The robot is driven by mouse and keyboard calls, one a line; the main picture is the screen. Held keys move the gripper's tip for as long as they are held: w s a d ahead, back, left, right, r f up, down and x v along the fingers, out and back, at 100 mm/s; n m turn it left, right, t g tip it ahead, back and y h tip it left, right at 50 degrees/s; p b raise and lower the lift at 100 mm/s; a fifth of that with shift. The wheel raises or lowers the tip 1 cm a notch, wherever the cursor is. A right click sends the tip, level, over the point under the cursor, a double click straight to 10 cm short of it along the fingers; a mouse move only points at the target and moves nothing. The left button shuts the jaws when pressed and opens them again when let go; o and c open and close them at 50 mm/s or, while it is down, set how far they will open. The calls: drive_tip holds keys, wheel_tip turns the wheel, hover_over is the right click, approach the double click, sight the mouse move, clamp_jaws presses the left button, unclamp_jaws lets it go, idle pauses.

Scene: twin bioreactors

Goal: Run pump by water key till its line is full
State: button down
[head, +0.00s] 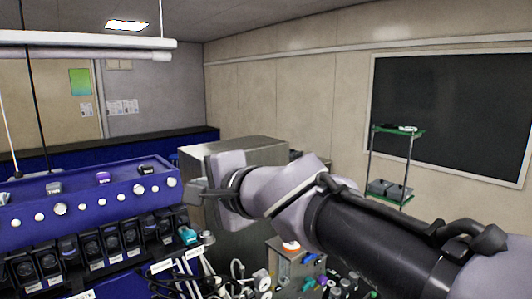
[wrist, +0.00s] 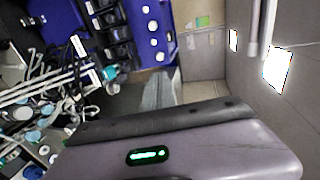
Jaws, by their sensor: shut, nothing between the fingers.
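A blue control unit (head: 100,194) with white round knobs stands at the left of the head view. Below it is a row of dark pump modules (head: 90,246) with small white labels, too small to read, so I cannot tell which is the water one or its key. The pumps also show in the wrist view (wrist: 112,32), turned sideways. Pale tubing (wrist: 45,85) hangs in a tangle in the wrist view; its filling cannot be judged. My gripper (head: 190,194) is shut and empty, in front of the unit's right end and apart from the pumps.
A metal cabinet (head: 255,152) stands behind my gripper. Bottles and fittings crowd the bench below my arm, around a metal box (head: 292,262). A green-shelved rack (head: 398,131) stands at right before a dark board (head: 460,115). A white rail (head: 90,40) hangs overhead at left.

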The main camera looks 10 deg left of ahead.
sight(172, 182)
drive_tip(key=shift+s, duration=0.1)
drive_tip(key=p+x, duration=0.2)
drive_tip(key=x, duration=1.2)
